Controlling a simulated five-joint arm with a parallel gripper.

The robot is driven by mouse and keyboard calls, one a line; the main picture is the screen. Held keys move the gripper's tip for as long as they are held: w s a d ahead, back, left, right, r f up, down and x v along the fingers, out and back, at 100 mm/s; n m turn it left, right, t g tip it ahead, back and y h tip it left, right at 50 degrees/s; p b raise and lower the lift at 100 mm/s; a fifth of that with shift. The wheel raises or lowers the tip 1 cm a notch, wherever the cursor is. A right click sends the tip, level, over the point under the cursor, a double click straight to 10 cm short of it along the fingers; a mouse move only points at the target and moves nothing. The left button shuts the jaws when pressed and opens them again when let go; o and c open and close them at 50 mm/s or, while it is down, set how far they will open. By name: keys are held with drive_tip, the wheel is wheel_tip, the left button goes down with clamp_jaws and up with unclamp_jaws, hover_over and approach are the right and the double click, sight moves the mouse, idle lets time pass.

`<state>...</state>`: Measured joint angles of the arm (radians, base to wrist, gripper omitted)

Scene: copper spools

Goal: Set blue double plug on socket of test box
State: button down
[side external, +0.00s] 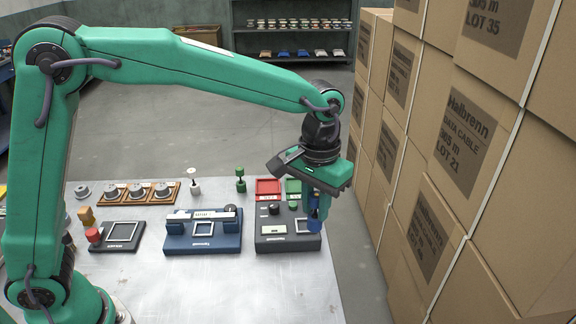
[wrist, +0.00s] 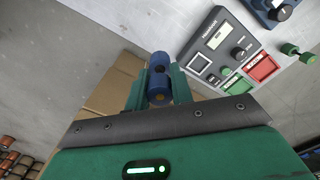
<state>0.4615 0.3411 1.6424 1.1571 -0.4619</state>
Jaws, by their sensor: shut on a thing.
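My gripper (side external: 317,200) points down at the right end of the bench and is shut on the blue double plug (side external: 314,218). In the wrist view the plug (wrist: 158,64) sits between the two green fingers of my gripper (wrist: 159,88), its round end facing the camera.
A blue box (side external: 203,243) and a dark box with a red knob (side external: 115,244) stand to the left. Red (side external: 268,187) and green (side external: 293,186) trays and a green plug (side external: 240,180) are behind. Stacked cartons (side external: 425,215) rise close on the right. The bench front is clear.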

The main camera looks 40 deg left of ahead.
drive_tip(key=shift+w+a+f, duration=1.35)
drive_tip(key=shift+a+f, duration=0.05)
drive_tip(key=shift+f, duration=0.45)
drive_tip(key=shift+w+a+f, duration=1.35)
drive_tip(key=shift+w+f, duration=0.05)
drive_tip(key=shift+f, duration=0.4)
drive_tip(key=shift+w+a+f, duration=1.35)
drive_tip(key=shift+a+f, duration=0.05)
drive_tip(key=shift+f, duration=0.45)
drive_tip(key=shift+f, duration=0.3)
drive_tip(key=c, duration=1.2)
unclamp_jaws()
drive_tip(key=shift+c, duration=0.2)
drive_tip(key=shift+r, duration=0.15)
wheel_tip(320, 180, up, 12)
drive_tip(key=shift+r, duration=0.15)
